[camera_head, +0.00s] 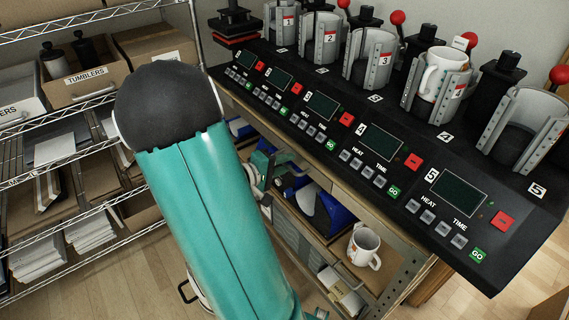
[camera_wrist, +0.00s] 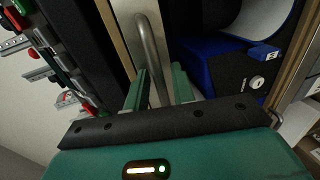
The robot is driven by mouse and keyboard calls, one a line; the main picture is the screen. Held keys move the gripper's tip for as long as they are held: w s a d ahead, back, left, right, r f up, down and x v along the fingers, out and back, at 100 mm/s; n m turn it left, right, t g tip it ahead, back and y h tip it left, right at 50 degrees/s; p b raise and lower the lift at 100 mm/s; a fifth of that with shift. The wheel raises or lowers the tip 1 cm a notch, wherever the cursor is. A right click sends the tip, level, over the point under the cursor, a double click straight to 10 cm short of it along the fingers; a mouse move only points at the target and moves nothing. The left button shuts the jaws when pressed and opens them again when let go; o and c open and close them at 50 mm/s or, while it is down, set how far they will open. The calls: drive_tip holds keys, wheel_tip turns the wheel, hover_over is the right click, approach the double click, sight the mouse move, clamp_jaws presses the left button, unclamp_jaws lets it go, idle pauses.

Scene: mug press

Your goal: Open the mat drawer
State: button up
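In the wrist view a curved metal bar handle (camera_wrist: 149,45) stands out beside a pale wooden front (camera_wrist: 127,40), which I take to be the drawer front. My gripper (camera_wrist: 161,88) has its two green fingers apart, one on each side of the handle, with gaps showing. Whether either finger touches the handle I cannot tell. In the head view my gripper (camera_head: 268,172) is beside the wooden bench front (camera_head: 315,165), below the press panel. My arm hides part of the bench there, and the handle is not clear in that view.
Several mug presses stand on the black panel (camera_head: 400,150) above; a mug (camera_head: 433,78) sits in press 4. Blue items (camera_head: 335,213) and another mug (camera_head: 362,247) stand on the shelf below. A wire rack (camera_head: 75,100) with boxes is at left. Some floor (camera_head: 130,275) is clear.

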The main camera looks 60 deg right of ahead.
drive_tip(key=shift+c, duration=0.5)
clamp_jaws()
drive_tip(key=shift+w, duration=0.1)
